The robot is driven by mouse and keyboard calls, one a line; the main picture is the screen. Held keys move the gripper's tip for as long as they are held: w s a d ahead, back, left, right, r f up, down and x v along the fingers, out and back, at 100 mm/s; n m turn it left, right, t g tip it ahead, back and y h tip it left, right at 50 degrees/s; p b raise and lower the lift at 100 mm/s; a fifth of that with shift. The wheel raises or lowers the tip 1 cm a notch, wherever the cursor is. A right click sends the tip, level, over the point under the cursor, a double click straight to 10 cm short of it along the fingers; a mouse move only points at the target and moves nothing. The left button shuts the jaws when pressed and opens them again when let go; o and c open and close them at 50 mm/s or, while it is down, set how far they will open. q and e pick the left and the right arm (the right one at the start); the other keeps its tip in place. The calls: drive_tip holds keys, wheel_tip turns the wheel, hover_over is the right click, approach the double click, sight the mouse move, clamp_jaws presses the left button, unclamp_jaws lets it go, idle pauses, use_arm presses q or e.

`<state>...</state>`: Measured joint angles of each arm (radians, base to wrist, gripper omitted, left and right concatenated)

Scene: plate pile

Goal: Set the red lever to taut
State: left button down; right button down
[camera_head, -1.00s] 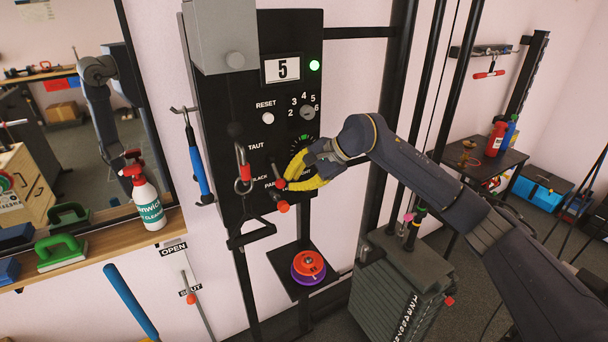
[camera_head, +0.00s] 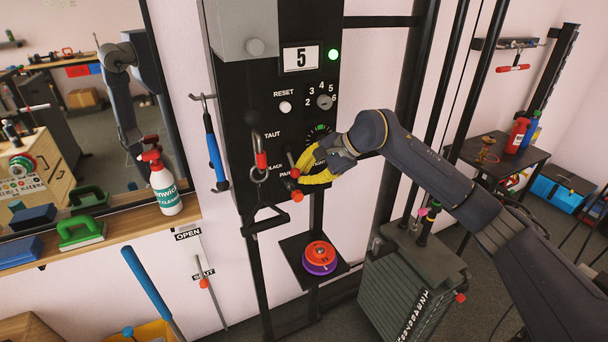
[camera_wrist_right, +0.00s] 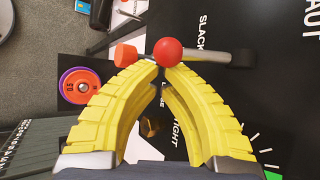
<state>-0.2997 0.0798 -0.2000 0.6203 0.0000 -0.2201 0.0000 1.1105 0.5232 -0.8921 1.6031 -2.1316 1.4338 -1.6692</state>
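The red lever, a grey arm with a red ball knob (camera_head: 295,173), is on the black panel (camera_head: 235,120). It hangs downward, with the TAUT label above and to its left and the SLACK label beside it. In the right wrist view the red ball (camera_wrist_right: 167,52) is at the tips of my right gripper (camera_wrist_right: 160,72). The yellow fingers meet or nearly meet at their tips, with a gap between them further back. In the head view my right gripper (camera_head: 303,175) is just right of the knob. I cannot tell whether it touches. My left gripper is out of view.
A second red-orange knob (camera_head: 297,196) sits just below the lever. A carabiner (camera_head: 260,160) with a black handle hangs to the left. A small shelf with red and purple discs (camera_head: 319,256) is below, and a weight stack (camera_head: 405,290) stands lower right.

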drive_tip(key=shift+s+d+r, duration=0.1)
drive_tip(key=shift+s+r, duration=0.15)
wheel_tip(320, 180, up, 9)
drive_tip(key=s+m+g+h, duration=0.1)
drive_tip(key=s+g+h, duration=0.1)
drive_tip(key=g, duration=0.2)
drive_tip(key=shift+d+m+g, duration=0.35)
drive_tip(key=shift+m+g, duration=0.05)
idle(1.0)
drive_tip(key=shift+w+r, duration=0.1)
drive_tip(key=shift+r, duration=0.2)
idle(0.3)
drive_tip(key=v, duration=1.1)
drive_tip(key=shift+d, duration=0.25)
drive_tip(key=shift+w, duration=0.1)
